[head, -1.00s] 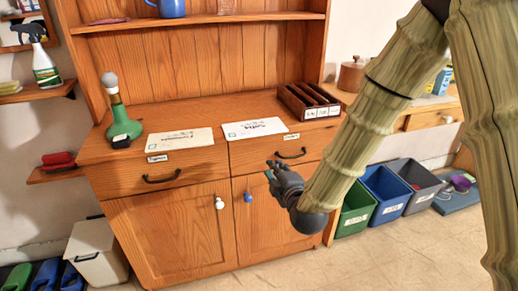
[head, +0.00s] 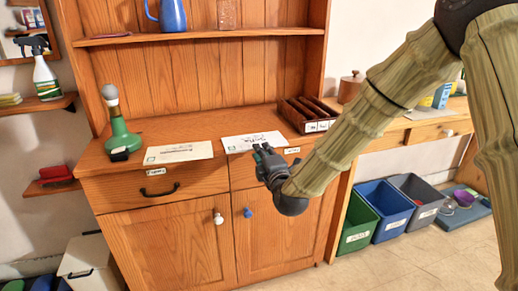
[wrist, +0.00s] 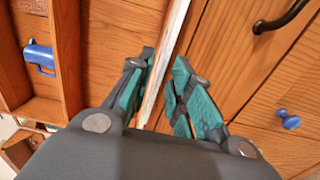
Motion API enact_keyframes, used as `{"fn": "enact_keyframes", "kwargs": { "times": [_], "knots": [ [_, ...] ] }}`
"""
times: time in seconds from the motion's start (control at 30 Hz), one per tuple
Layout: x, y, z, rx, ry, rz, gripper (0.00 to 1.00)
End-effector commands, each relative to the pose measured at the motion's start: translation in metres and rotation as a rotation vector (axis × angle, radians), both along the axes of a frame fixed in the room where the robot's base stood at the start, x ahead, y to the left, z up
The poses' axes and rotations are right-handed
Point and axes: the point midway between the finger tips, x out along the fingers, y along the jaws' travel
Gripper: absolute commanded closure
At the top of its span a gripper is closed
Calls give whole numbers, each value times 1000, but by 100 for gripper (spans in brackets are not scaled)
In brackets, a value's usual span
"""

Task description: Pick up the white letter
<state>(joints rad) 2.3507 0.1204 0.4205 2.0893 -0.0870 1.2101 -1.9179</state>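The white letter (head: 252,140) lies flat on the cabinet's counter, near its front edge above the right drawer. My gripper (head: 263,152) is at the counter's front edge, close to the letter's near side, and hides part of that edge. In the wrist view my gripper (wrist: 164,68) has its two green-padded fingers apart. A thin pale strip (wrist: 163,75) runs between them. It looks like the letter seen edge-on, but I cannot tell it surely from the counter edge. Neither finger is clearly pressed on it.
A cream letter (head: 178,152) and a green bottle (head: 121,135) are on the counter to the left. A dark wooden sorter (head: 306,115) stands to the right of the white letter. Drawer handles (head: 160,191) stick out below the counter. Bins (head: 385,208) stand on the floor at right.

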Motion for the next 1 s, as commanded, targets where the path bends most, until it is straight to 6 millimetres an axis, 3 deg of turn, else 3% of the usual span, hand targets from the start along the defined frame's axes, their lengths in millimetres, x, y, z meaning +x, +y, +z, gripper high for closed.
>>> {"fn": "enact_keyframes", "kwargs": {
  "times": [0.3, 0.73, 1.0],
  "knots": [
    [25, 8, 0, -1, 0, 0, 79],
    [30, 10, 0, 1, 0, 0, 79],
    [30, 10, 0, 0, 0, 0, 100]
  ]
}}
